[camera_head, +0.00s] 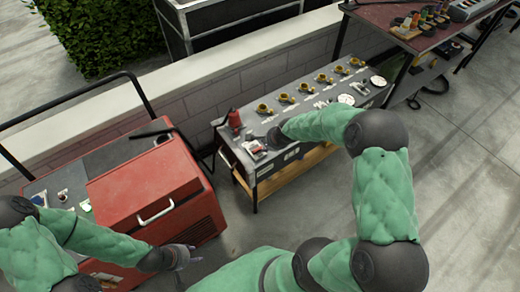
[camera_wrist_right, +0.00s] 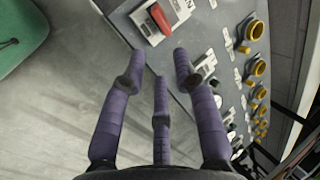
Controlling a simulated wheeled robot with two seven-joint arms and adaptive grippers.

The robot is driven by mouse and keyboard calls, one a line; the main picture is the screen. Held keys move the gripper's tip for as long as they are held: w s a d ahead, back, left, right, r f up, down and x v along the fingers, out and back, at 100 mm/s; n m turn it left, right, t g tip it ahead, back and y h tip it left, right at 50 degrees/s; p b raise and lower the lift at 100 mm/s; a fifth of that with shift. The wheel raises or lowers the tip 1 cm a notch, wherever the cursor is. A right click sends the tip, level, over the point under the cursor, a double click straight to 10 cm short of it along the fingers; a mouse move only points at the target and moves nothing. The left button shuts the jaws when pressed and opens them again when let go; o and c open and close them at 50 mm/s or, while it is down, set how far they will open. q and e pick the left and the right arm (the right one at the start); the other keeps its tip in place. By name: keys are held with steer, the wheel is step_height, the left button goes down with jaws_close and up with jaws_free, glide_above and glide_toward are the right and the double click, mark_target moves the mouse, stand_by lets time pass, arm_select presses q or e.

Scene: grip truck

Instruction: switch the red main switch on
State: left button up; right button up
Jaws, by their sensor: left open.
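The red main switch (camera_wrist_right: 160,18) is a red rocker on a white plate, at the top of the right wrist view. Part of a label shows beside it. In the head view the switch (camera_head: 254,146) is small, at the near left end of the grey control panel (camera_head: 300,109). Which way the rocker is set is not clear. My right gripper (camera_wrist_right: 160,75) has its purple fingers spread and empty, just short of the switch and apart from it. In the head view it (camera_head: 274,135) is over the panel end. My left gripper (camera_head: 184,257) is open and empty, low beside the red box.
Several yellow knobs (camera_head: 285,98) run along the panel. A red object (camera_head: 235,119) stands at its back left corner. A red box with a white handle (camera_head: 155,212) is at left. A table with small items (camera_head: 425,22) is at upper right. Bare floor lies in front.

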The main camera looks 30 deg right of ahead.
mark_target(260, 153)
steer(key=b+x, duration=0.4)
steer(key=x, duration=0.6)
steer(key=shift+w+f, duration=0.15)
steer(key=shift+f, duration=0.15)
jaws_close()
